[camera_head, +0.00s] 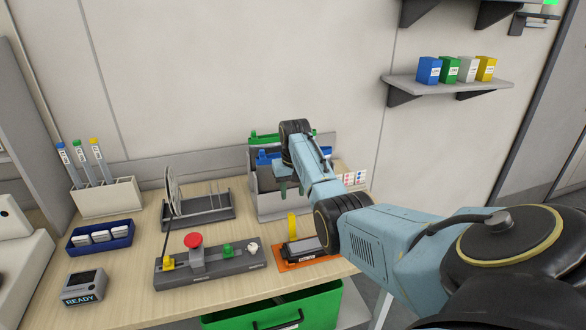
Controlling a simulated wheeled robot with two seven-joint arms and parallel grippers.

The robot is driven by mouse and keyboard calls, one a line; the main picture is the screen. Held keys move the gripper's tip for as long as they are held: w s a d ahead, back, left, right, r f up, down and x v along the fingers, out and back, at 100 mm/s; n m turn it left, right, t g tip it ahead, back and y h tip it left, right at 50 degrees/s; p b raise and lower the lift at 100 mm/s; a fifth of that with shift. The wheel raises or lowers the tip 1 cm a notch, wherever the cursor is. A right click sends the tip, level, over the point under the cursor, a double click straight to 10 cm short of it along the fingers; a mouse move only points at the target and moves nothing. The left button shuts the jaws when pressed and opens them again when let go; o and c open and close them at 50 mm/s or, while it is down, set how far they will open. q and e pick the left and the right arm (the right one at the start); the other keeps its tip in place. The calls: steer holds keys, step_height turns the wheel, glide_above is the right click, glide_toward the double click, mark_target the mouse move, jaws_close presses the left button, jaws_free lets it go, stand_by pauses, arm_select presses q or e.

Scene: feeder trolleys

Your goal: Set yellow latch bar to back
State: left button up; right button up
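A yellow latch bar (292,225) stands upright at the back of a black device (301,248) on an orange plate (284,266), near the right front of the table. My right gripper (291,188) points downward above and behind the bar, in front of a grey rack. Its two small fingers look apart with nothing between them, and it does not appear to touch the bar. My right arm comes in from the right and covers part of the rack. My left gripper is not in view.
The grey rack (262,205) holds blue and green bins. A control panel (212,268) with a red button and a small yellow part is left of the plate. A green crate (240,318) sits below the table's front edge. A shelf (420,86) with coloured boxes hangs at right.

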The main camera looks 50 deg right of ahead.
steer(key=shift+s+r, duration=0.1)
steer(key=shift+r, duration=0.9)
steer(key=shift+c, duration=0.3)
